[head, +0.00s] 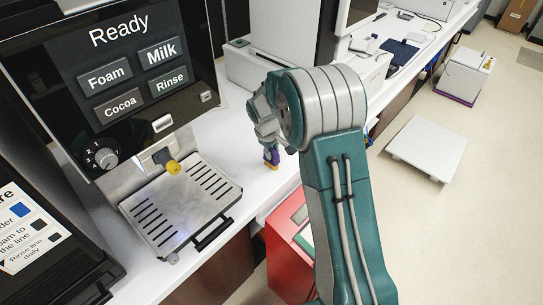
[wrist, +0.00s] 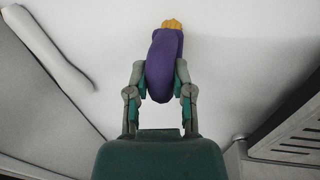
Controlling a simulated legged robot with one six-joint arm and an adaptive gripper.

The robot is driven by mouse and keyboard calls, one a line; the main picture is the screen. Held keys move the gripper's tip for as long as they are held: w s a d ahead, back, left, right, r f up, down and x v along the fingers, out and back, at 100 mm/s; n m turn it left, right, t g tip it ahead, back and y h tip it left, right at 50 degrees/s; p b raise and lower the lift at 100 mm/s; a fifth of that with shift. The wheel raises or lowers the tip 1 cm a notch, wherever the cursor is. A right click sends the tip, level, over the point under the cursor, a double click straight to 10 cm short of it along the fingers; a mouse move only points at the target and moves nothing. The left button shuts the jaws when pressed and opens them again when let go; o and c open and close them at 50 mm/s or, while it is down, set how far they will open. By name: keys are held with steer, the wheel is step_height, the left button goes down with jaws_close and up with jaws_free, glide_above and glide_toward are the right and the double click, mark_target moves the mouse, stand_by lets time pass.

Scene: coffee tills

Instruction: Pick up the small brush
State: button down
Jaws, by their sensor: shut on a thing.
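The small brush has a purple body (wrist: 166,68) and an orange-yellow end (wrist: 173,24), seen in the wrist view. My gripper (wrist: 164,78) has its two fingers on either side of the purple body and is shut on it. In the head view the brush (head: 271,158) shows as a small purple and orange piece below my gripper (head: 268,146), over the white counter. My arm hides part of the gripper there. I cannot tell whether the brush touches the counter.
A coffee machine with a screen (head: 124,45) stands at the left, with its slotted drip tray (head: 180,205) in front. The white counter (head: 225,135) is clear between the tray and my gripper. A red box (head: 287,245) stands below the counter edge. A white platform (head: 428,147) lies on the floor at right.

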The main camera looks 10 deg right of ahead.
steer(key=shift+r, duration=0.35)
step_height(320, 180, up, 2)
steer(key=shift+r, duration=0.15)
steer(key=s+r, duration=1)
steer(key=s, duration=0.4)
stand_by(0.3)
